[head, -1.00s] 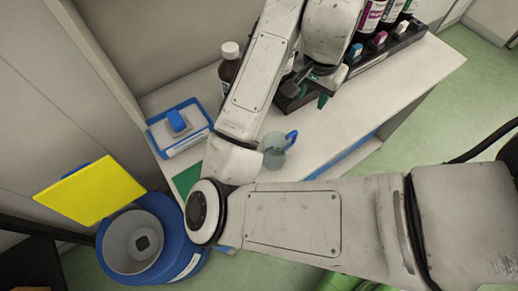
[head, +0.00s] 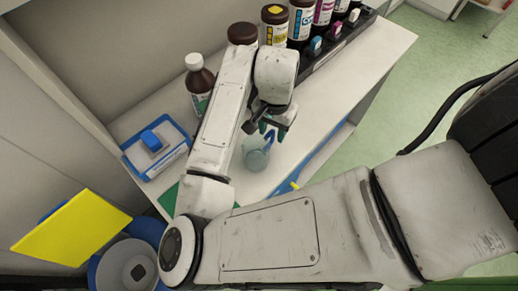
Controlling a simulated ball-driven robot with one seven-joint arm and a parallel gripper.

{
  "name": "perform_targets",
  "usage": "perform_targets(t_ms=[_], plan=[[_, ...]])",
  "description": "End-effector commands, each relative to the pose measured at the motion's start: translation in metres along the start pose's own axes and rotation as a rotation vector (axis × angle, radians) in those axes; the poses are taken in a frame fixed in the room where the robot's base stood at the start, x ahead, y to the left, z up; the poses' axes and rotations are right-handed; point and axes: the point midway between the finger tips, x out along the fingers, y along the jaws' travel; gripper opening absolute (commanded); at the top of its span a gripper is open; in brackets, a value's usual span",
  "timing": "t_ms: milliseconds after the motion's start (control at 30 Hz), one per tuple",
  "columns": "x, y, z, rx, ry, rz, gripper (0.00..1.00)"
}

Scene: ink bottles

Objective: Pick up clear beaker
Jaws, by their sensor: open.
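The clear beaker (head: 257,158) stands on the white bench top (head: 372,62). It has a blue handle on its upper right side. My gripper (head: 267,133) is open, with its dark green fingertips over the upper part of the beaker and its handle. I cannot tell whether the fingers touch it. My arm hides part of the bench to the left of the beaker.
Several ink bottles (head: 301,22) stand in a black rack at the back. A brown bottle with a white cap (head: 199,82) and a blue-edged tray (head: 130,160) are on the left. A yellow panel (head: 70,228) and a blue bin are at lower left.

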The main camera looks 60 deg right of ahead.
Motion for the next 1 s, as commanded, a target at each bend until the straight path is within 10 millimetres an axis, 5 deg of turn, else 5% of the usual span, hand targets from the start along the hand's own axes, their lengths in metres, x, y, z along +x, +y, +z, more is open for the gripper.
perform_targets(t_ms=[400,867,1000], plan=[[0.018,-0.001,0.000,-0.002,0.001,0.000,0.45],[0.017,-0.001,0.000,-0.002,0.000,0.000,0.01],[0.017,-0.001,0.000,-0.002,0.000,0.000,0.00]])
